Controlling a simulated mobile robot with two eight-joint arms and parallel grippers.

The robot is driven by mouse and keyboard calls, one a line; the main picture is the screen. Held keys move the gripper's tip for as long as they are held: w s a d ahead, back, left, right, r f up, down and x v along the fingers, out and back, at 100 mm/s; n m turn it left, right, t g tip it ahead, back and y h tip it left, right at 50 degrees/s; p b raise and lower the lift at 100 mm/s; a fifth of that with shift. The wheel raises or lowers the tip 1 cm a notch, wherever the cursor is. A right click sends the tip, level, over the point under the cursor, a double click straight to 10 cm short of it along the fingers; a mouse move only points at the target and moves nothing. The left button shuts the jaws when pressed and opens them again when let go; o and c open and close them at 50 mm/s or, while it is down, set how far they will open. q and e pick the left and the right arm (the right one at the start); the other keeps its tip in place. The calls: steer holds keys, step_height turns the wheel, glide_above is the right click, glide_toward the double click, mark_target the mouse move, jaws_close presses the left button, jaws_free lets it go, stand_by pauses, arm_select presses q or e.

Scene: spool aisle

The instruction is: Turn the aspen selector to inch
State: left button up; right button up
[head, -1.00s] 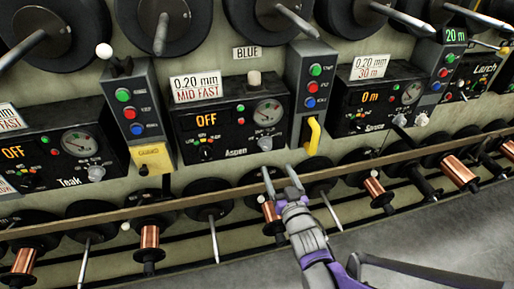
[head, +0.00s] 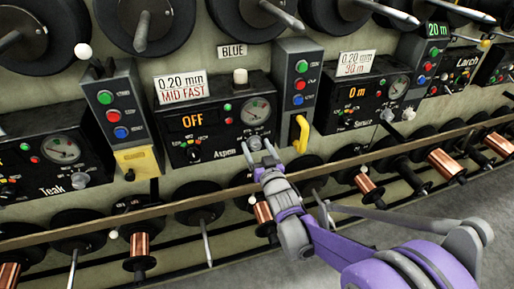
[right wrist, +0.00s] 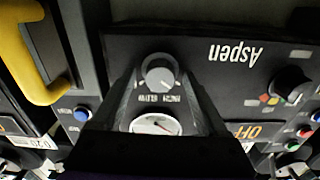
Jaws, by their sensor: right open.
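The Aspen panel (head: 215,135) is a black box with an orange OFF display, a gauge (head: 255,111), a black knob (head: 194,154) with coloured marks, and a grey knob (head: 254,143). My right gripper (head: 263,152) is open in front of the grey knob at the panel's lower right. In the right wrist view the panel is upside down. The grey knob (right wrist: 159,72) shows between my open fingers, beside small lettering I cannot read surely. I cannot tell whether the fingers touch it. The black knob (right wrist: 292,82) is off to the right. My left gripper is not in view.
A yellow handle (head: 299,133) and a button column (head: 297,85) stand just right of the panel. A wooden rail (head: 120,213) with copper spools runs below. The Teak panel (head: 45,165) is left, more panels right. Large black reels hang above.

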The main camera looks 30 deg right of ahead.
jaws_close()
stand_by(0.3)
steer(key=shift+r+m+p, duration=0.1)
steer(key=shift+m+p, duration=0.8)
steer(key=shift+m, duration=0.7)
steer(key=shift+m+p, duration=0.75)
steer(key=shift+m, duration=1.05)
jaws_free()
steer(key=shift+s, duration=0.1)
